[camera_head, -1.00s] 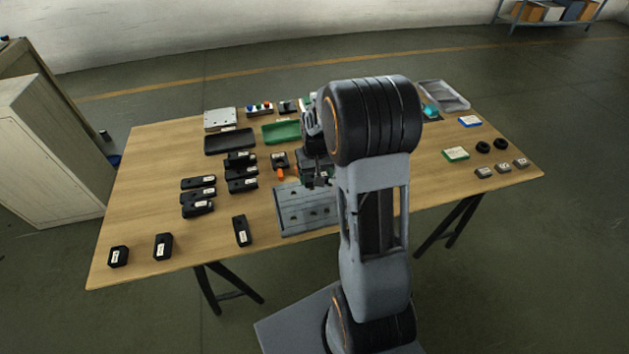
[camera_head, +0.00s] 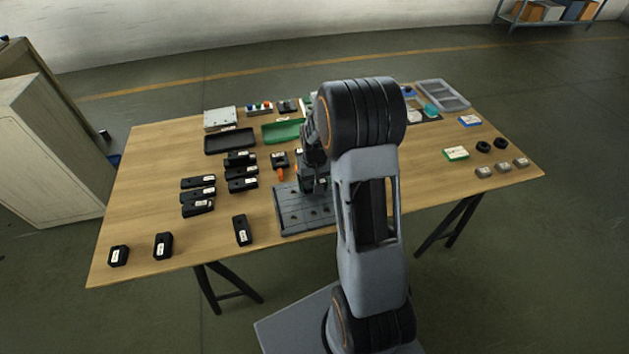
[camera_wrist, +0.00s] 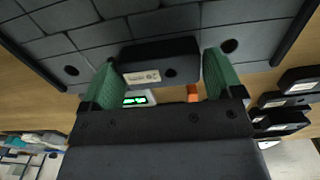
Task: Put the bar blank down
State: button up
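The bar blank (camera_wrist: 162,62) is a black block with a white label and a round hole. In the wrist view it sits between the two green pads of my gripper (camera_wrist: 163,70), which touch its ends. In the head view my gripper (camera_head: 314,180) is low over the grey gridded plate (camera_head: 291,218), and my arm hides most of the blank. The plate also fills the top of the wrist view (camera_wrist: 80,45). I cannot tell whether the blank touches the plate.
Several black labelled blocks (camera_head: 198,195) lie left of the plate. A dark tray (camera_head: 230,142) and a green tray (camera_head: 283,131) are behind. An orange piece (camera_head: 281,175) is close behind the plate.

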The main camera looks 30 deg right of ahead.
jog(key=shift+o, duration=1.1)
notch_tip(320, 180, up, 12)
jog(key=s+a+r+n+t, duration=0.1)
jog(key=s+a+r, duration=0.1)
jog(key=s+a, duration=0.3)
jog(key=s+a+r+n+t, duration=0.1)
jog(key=s+a, duration=0.4)
jog(key=s, duration=0.6)
jog(key=shift+s+a+r+t, duration=0.35)
jog(key=shift+r+t, duration=0.35)
jog(key=shift+r, duration=0.5)
jog(key=shift+w, duration=0.1)
